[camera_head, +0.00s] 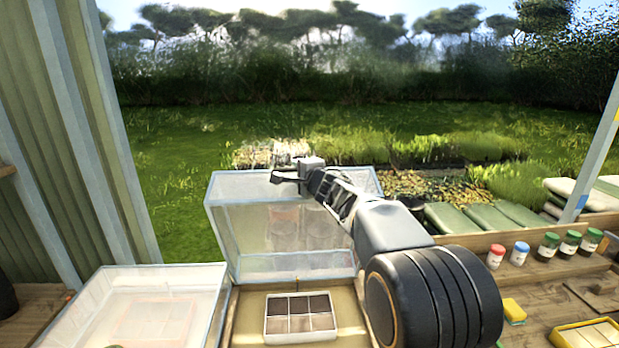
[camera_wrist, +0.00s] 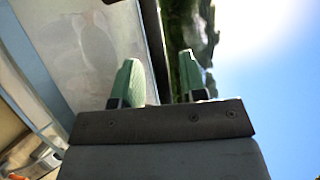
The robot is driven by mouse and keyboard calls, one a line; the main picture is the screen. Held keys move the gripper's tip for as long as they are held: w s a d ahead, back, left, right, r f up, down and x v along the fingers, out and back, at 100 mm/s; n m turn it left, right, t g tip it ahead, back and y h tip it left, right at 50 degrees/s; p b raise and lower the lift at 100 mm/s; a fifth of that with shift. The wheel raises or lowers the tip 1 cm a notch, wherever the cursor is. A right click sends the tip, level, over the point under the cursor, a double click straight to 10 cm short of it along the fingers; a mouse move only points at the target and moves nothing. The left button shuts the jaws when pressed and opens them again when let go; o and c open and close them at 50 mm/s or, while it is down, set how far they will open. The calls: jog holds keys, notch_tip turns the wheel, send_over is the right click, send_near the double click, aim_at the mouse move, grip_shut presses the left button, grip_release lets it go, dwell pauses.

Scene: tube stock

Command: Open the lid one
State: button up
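A clear lid (camera_head: 295,245) with a pale frame stands raised, near upright, at the back of an open box (camera_head: 340,325) in the middle of the head view. My gripper (camera_head: 288,174) is at the lid's top edge. In the wrist view the two green fingertips of my gripper (camera_wrist: 160,80) are apart. The lid's dark edge runs between them, and its clear pane (camera_wrist: 80,55) fills the left side. A gap shows between that edge and the right finger. Contact with the left finger cannot be told.
A pale tray with square cells (camera_head: 300,317) sits in the open box. A second box with a closed translucent lid (camera_head: 160,305) stands to the left. On the right bench are several jars (camera_head: 548,247), a yellow sponge (camera_head: 514,311) and a yellow tray (camera_head: 560,338). A post stands far left.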

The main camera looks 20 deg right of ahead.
jog(key=s+d+r, duration=0.1)
jog(key=s+d, duration=0.1)
jog(key=s, duration=1.1)
jog(key=shift+d, duration=0.15)
